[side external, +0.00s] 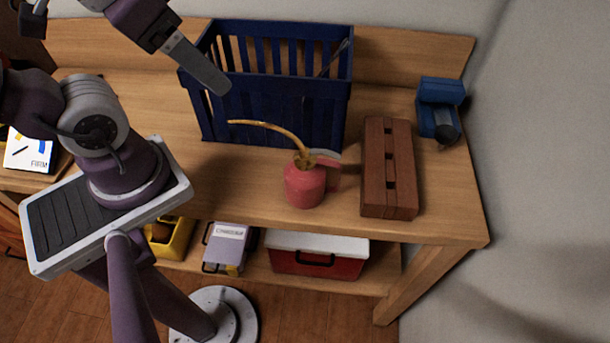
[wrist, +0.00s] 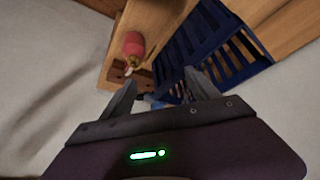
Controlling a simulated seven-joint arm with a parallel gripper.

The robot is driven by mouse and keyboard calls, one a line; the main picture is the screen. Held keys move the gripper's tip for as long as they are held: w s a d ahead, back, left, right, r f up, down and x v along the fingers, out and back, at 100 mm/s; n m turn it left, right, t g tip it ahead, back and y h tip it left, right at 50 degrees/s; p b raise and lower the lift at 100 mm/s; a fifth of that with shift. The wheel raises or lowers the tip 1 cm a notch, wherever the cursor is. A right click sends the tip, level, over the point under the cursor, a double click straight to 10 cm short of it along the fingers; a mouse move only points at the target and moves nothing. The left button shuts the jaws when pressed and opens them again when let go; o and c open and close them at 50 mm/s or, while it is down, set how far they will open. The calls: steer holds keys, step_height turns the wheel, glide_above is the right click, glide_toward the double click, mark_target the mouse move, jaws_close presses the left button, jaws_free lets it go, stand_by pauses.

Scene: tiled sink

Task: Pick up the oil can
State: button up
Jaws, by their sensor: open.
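The oil can (side external: 304,186) is red with a long thin brass spout that curves up and to the left. It stands upright on the wooden bench, in front of the blue crate. It also shows in the wrist view (wrist: 133,44), at upper left beyond the fingers. My gripper (wrist: 165,90) is open and empty, with its two grey fingers spread apart. In the side view one grey finger (side external: 200,66) shows at the top, above the crate's left side, well up and left of the oil can and apart from it.
A blue slatted crate (side external: 270,110) stands behind the oil can. A brown slotted wooden block (side external: 389,170) is close on its right, and a blue vise-like tool (side external: 438,105) is at the back right. The bench (side external: 240,190) is clear left of the can. Boxes fill the lower shelf.

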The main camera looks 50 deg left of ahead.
steer(key=w+d+f+m+g, duration=0.2)
steer(key=w+m, duration=0.3)
steer(key=m, duration=0.1)
steer(key=m+g, duration=0.3)
steer(key=m, duration=0.9)
glide_toward(304, 147)
steer(key=f, duration=0.5)
steer(key=shift+w+d+f, duration=0.2)
steer(key=shift+d+f, duration=0.05)
steer(key=f, duration=0.7)
steer(key=shift+a, duration=0.25)
steer(key=shift+w+r, duration=0.1)
jaws_close()
